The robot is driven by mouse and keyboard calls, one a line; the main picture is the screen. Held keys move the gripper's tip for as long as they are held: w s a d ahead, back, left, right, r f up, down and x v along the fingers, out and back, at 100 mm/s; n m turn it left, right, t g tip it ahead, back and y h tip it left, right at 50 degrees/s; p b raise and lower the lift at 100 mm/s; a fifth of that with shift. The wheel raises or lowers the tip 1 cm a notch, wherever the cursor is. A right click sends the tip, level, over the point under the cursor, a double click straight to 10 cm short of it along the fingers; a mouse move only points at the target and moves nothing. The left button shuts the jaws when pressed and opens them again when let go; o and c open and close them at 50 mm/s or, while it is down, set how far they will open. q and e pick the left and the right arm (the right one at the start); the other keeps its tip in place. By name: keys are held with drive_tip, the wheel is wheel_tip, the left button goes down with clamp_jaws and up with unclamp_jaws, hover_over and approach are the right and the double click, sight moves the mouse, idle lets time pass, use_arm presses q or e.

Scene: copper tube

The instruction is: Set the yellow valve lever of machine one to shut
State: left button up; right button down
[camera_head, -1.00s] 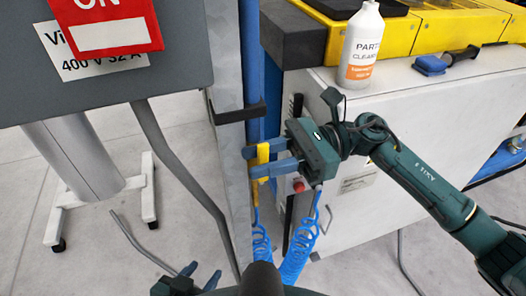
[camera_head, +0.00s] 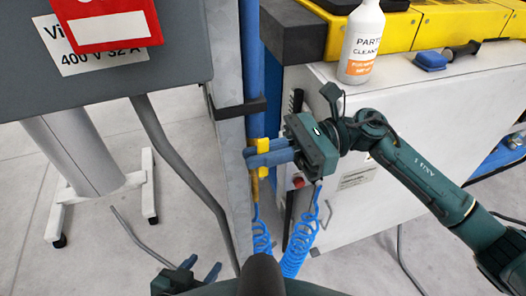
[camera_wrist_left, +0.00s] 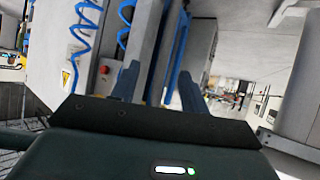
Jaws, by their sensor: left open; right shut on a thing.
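The yellow valve lever (camera_head: 262,144) is at the lower end of a blue vertical pipe (camera_head: 250,60), beside a grey post. My right gripper (camera_head: 250,157) reaches in from the right, its blue fingers closed together on the lever. Yellow shows just above and below the fingers; the rest of the lever is hidden, so I cannot tell its exact angle. My left gripper (camera_head: 202,270) is low at the left, open and empty, well away from the lever. Its two spread fingers also show in the left wrist view (camera_wrist_left: 157,85).
A grey electrical box (camera_head: 110,85) with a red tag hangs at upper left, above a bent grey conduit (camera_head: 170,150). Blue coiled hoses (camera_head: 298,245) hang below the valve. A white cabinet (camera_head: 420,120) at right carries a cleaner bottle (camera_head: 362,45) and a brush (camera_head: 445,57).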

use_arm(q)
drive_tip(key=shift+f, duration=0.1)
use_arm(e)
drive_tip(key=b, duration=0.3)
drive_tip(key=shift+w+d+f+y, duration=0.1)
drive_tip(key=shift+d+f+y, duration=0.1)
drive_tip(key=shift+f+y, duration=0.15)
use_arm(q)
wheel_tip(320, 180, down, 8)
drive_tip(key=t+h+b, duration=0.1)
drive_tip(key=t+b, duration=0.1)
drive_tip(key=b, duration=1.4)
drive_tip(key=shift+d+m+t+b, duration=0.15)
drive_tip(key=shift+m+t+b, duration=0.15)
drive_tip(key=shift+m, duration=0.1)
use_arm(e)
drive_tip(key=shift+w+d+f+g+y, duration=0.1)
drive_tip(key=shift+w+d+g+y, duration=0.2)
drive_tip(key=shift+d+y, duration=0.5)
drive_tip(key=shift+w+d+f+g+y, duration=0.1)
drive_tip(key=shift+d+g+y, duration=0.35)
drive_tip(key=shift+y, duration=0.8)
drive_tip(key=shift+w+d+f+g+y, duration=0.15)
drive_tip(key=shift+d+g+y, duration=0.3)
drive_tip(key=shift+y, duration=0.55)
drive_tip(key=shift+d, duration=0.1)
